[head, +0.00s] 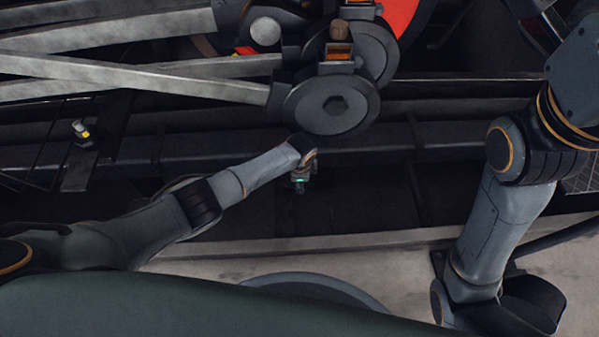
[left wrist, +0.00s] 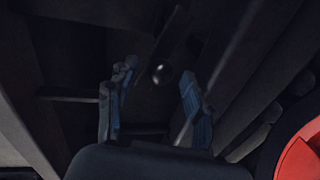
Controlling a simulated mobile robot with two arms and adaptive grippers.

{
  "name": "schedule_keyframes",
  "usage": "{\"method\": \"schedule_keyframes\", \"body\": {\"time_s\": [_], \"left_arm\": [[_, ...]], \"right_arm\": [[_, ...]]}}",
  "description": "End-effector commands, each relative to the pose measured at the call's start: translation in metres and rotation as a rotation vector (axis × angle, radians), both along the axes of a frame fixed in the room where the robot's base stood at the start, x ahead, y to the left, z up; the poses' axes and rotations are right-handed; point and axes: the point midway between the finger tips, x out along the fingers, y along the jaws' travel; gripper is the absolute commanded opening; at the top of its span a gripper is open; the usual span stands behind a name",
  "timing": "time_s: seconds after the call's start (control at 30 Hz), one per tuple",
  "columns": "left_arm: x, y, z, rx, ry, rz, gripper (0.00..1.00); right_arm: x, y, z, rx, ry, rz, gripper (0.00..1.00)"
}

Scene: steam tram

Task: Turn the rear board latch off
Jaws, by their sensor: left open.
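A small dark ball knob (left wrist: 161,72) shows in the left wrist view, with a dark rod (left wrist: 174,30) just beyond it. I cannot tell for sure that it is the rear board latch, or which way it is set. My left gripper (left wrist: 158,84) is open, one bluish finger on each side of the knob in the picture. I see no contact, and the depth between them is unclear. In the head view my left arm reaches in to the centre, where its end is small and dark; the fingers cannot be made out. My right arm stands at the right, its gripper out of view.
Pale rods (head: 130,75) and a large round dark disc (head: 331,104) lie just beyond my left arm. A small fitting with a yellow mark (head: 82,132) is at the left. Dark beams run across, and a pale floor strip (head: 400,238) lies nearer.

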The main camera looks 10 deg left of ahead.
Motion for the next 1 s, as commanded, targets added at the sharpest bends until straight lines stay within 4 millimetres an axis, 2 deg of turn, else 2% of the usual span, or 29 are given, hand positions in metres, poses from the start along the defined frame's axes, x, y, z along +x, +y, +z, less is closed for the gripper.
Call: {"method": "schedule_keyframes", "body": {"time_s": [0.27,0.7,1.0], "left_arm": [[-0.005,-0.001,0.031,-0.001,-0.004,0.000,0.52],[-0.018,-0.004,0.098,-0.001,-0.002,0.001,0.52],[-0.022,-0.004,0.113,0.001,0.000,0.001,0.52]], "right_arm": [[0.000,0.000,0.000,0.001,0.000,0.001,0.87],[-0.001,0.000,0.000,0.001,-0.001,0.001,0.87],[-0.001,0.000,0.000,0.001,-0.001,0.001,0.87]]}}
